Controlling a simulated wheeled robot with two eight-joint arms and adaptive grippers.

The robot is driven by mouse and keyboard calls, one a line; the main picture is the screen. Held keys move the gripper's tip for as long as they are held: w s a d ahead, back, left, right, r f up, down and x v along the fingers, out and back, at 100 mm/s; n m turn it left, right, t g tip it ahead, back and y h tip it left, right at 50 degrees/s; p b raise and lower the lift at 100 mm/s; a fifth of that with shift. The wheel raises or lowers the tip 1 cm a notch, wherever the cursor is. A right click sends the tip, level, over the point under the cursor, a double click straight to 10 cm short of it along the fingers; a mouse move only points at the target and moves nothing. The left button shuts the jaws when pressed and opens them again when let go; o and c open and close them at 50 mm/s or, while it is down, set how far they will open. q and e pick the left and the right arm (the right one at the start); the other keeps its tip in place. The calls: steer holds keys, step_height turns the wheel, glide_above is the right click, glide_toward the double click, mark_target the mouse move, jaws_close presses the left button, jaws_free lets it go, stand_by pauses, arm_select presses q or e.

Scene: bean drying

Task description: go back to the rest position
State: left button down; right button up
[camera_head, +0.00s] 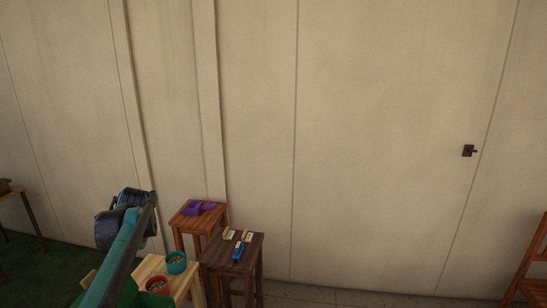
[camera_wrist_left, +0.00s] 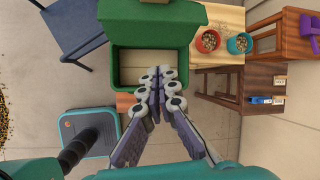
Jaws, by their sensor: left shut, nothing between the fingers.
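My left gripper (camera_wrist_left: 160,82) is in the middle of the left wrist view. Its grey segmented fingers are together, with nothing between them. It shows over the lower edge of an open green bin (camera_wrist_left: 190,26), seen from above; I cannot tell the height between them. My left arm (camera_head: 125,250) comes up from the lower left in the head view, teal and dark, in front of the wall. My right gripper is in neither view.
A light wooden table (camera_head: 152,268) holds a red bowl (camera_head: 157,285) and a teal bowl (camera_head: 176,262). A dark stool (camera_head: 217,252) holds a blue item (camera_head: 238,252); a reddish stool (camera_head: 184,220) holds a purple item (camera_head: 200,208). A blue chair (camera_wrist_left: 72,28) stands left.

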arm_select(q)
steer(key=s+d+f+n+t+h+b, duration=0.1)
steer(key=s+d+f+n+b, duration=0.4)
steer(key=d, duration=0.5)
steer(key=s+d+f+n+t+h+b, duration=0.2)
steer(key=s+d+f+n+b, duration=0.3)
steer(key=s+d+f, duration=0.4)
steer(key=s+d+f+n+t+h+b, duration=0.2)
steer(key=s+d+f+n+b, duration=0.3)
steer(key=d+f, duration=0.6)
steer(key=shift+s+f+n, duration=0.6)
steer(key=shift+s+f, duration=0.1)
steer(key=shift+s, duration=0.2)
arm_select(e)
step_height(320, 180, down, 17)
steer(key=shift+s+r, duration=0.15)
arm_select(q)
steer(key=shift+d, duration=0.1)
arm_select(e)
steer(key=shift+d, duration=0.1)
